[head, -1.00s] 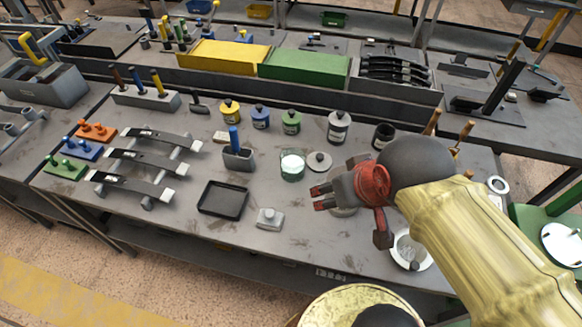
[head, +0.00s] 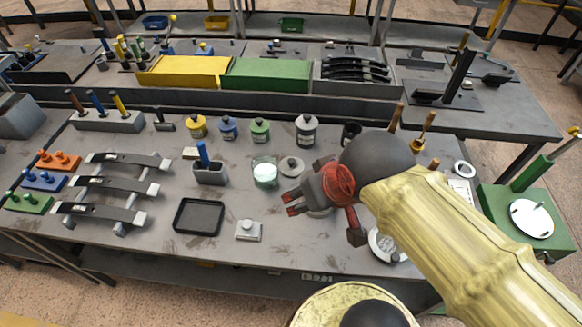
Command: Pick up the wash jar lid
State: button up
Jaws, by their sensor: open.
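The wash jar lid (head: 291,167) appears to be the grey round disc with a small dark knob, lying flat on the bench. It is just right of an open glass jar (head: 265,173) with pale greenish-white contents. My gripper (head: 290,204) is open and empty. It appears in front of the lid, nearer the bench's front edge, with its fingers pointing left. A pale round thing under my gripper is mostly hidden by it.
Yellow, blue, green and grey-white lidded jars (head: 307,132) stand behind the lid. A grey holder with a blue-handled tool (head: 210,174) is left of the glass jar. A black tray (head: 198,217) and a small metal block (head: 249,230) lie in front, with bare bench between.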

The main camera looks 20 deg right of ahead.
aim_at(290, 166)
jog(key=i+j+z, duration=0.1)
jog(key=z, duration=0.25)
jog(key=j+z, duration=0.3)
jog(key=i+z, duration=0.1)
jog(key=z, duration=0.25)
